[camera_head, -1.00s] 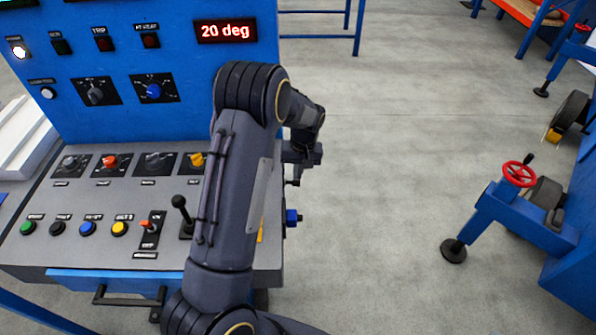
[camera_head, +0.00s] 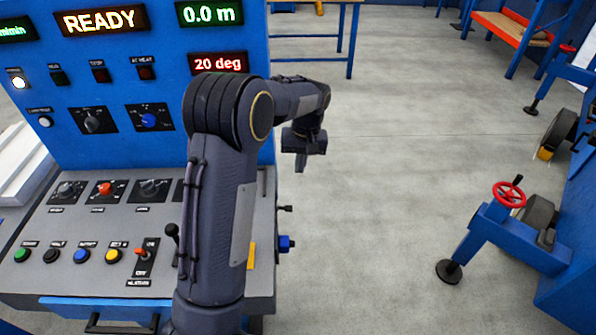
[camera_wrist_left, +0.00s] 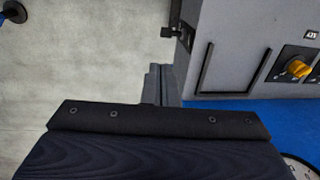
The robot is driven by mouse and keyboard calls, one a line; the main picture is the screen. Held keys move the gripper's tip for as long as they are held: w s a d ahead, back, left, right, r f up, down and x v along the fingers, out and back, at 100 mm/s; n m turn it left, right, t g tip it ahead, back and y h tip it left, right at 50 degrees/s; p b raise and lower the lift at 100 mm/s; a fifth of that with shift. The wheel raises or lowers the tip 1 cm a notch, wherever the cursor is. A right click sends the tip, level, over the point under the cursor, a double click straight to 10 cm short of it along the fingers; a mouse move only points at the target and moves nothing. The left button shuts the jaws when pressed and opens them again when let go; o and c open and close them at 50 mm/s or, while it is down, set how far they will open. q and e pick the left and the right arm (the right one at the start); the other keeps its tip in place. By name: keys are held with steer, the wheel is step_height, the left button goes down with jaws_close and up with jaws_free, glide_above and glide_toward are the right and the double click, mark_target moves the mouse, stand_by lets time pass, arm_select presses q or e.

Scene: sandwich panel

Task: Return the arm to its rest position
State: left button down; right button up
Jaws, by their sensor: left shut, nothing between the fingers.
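My left arm (camera_head: 222,200) rises across the middle of the head view, in front of the right part of the control panel. It bends at a dark elbow and reaches away to the right. My left gripper (camera_head: 300,167) hangs downward past the panel's right edge, over open floor. Its fingers are shut and empty, apart from the panel. In the left wrist view the closed fingers (camera_wrist_left: 164,84) show beyond the dark gripper body, with floor on the left and grey panel on the right. My right gripper is not in view.
The blue and grey control panel (camera_head: 100,215) stands close on the left, with knobs, buttons and a lit READY display (camera_head: 101,21). A blue fitting (camera_head: 286,243) juts from its right side. A blue machine with a red handwheel (camera_head: 509,194) stands at right. The floor between is clear.

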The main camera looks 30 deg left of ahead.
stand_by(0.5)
arm_select(q)
steer(key=s+d+r+m+t+h, duration=0.1)
steer(key=s+d+r+t+h, duration=0.1)
steer(key=s+r, duration=0.4)
steer(key=s+d+r+m+t+h, duration=0.15)
steer(key=s+r, duration=0.25)
steer(key=s, duration=0.5)
steer(key=s+d+m+t, duration=0.1)
steer(key=s+d, duration=0.2)
steer(key=s, duration=0.4)
steer(key=s+d+f+m+t+h, duration=0.1)
steer(key=s+d, duration=0.2)
steer(key=s, duration=0.5)
steer(key=shift+d+f+t, duration=0.3)
steer(key=shift+d+t, duration=0.05)
steer(key=shift+d, duration=0.05)
